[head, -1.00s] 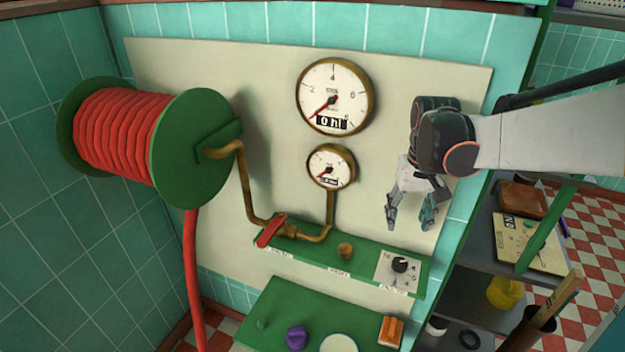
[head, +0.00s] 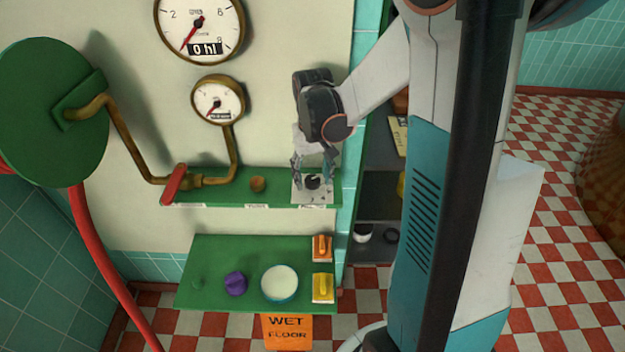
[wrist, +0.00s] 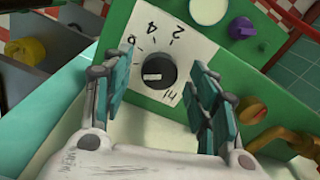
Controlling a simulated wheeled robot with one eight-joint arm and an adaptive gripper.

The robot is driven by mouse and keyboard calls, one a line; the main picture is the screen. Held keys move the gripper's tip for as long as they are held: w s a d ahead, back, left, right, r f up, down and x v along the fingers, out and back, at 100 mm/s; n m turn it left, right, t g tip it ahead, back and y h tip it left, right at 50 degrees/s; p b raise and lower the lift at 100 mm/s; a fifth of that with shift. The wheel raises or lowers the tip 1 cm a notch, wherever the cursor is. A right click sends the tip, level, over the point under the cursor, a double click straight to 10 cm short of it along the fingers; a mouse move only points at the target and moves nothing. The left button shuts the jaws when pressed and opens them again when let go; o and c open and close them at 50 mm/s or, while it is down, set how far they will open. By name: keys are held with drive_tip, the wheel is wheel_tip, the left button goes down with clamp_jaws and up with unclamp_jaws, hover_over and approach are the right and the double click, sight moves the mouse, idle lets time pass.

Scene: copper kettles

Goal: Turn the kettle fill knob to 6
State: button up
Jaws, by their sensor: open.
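The fill knob (head: 313,182) is a small black dial on a white plate (wrist: 190,55) at the right end of the green shelf. In the wrist view the knob (wrist: 159,72) shows a white mark on its left part. My gripper (head: 313,170) points down over the knob. Its open fingers (wrist: 160,80) stand on either side of the knob in the wrist view, with visible gaps. The large gauge (head: 200,25) reads "0 hl".
A small gauge (head: 218,100) hangs below the large one. A red lever (head: 174,184) on a brass pipe and a brass knob (head: 257,184) are left along the shelf. A lower green table (head: 215,265) holds a purple knob (head: 235,283), a white round dish (head: 280,283) and orange and yellow blocks.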

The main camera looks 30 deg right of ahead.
drive_tip(key=shift+f, duration=0.5)
drive_tip(key=c, duration=1.1)
drive_tip(key=shift+o, duration=0.2)
drive_tip(key=shift+m, duration=0.4)
drive_tip(key=m, duration=0.3)
drive_tip(key=shift+m, duration=0.3)
drive_tip(key=shift+a+m, duration=0.1)
drive_tip(key=shift+m, duration=1.5)
